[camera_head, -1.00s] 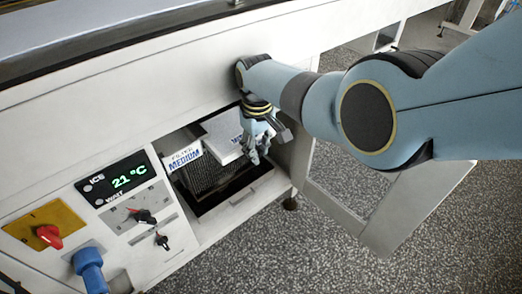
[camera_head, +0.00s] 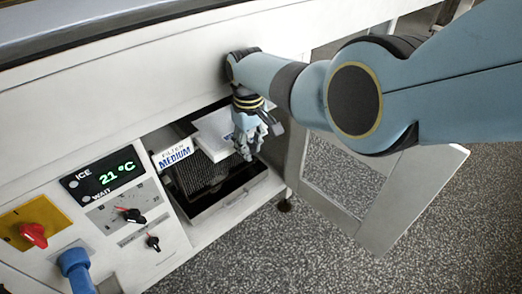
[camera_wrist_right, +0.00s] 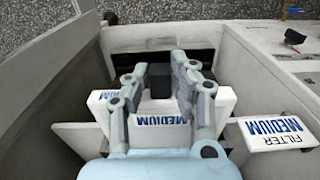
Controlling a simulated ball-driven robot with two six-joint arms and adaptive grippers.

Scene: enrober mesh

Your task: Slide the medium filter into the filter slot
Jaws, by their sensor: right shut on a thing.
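The medium filter (camera_head: 214,133) is a white block at the open bay under the machine's front panel. In the right wrist view its blue MEDIUM print shows on the white block (camera_wrist_right: 160,132) behind and between my fingers. My right gripper (camera_head: 250,146) is at the filter's right end in the head view. In the wrist view its fingers (camera_wrist_right: 165,80) are closed about a dark piece in front of the block. The filter slot is inside the bay; its mouth is mostly hidden by the filter and gripper. My left gripper is out of view.
A FILTER MEDIUM sign (camera_head: 173,154) stands at the bay's left edge. A dark mesh (camera_head: 204,176) and an open tray with a pale front rim (camera_head: 230,202) lie below. An open door (camera_head: 405,205) hangs to the right. A control panel with knobs (camera_head: 128,215) is left.

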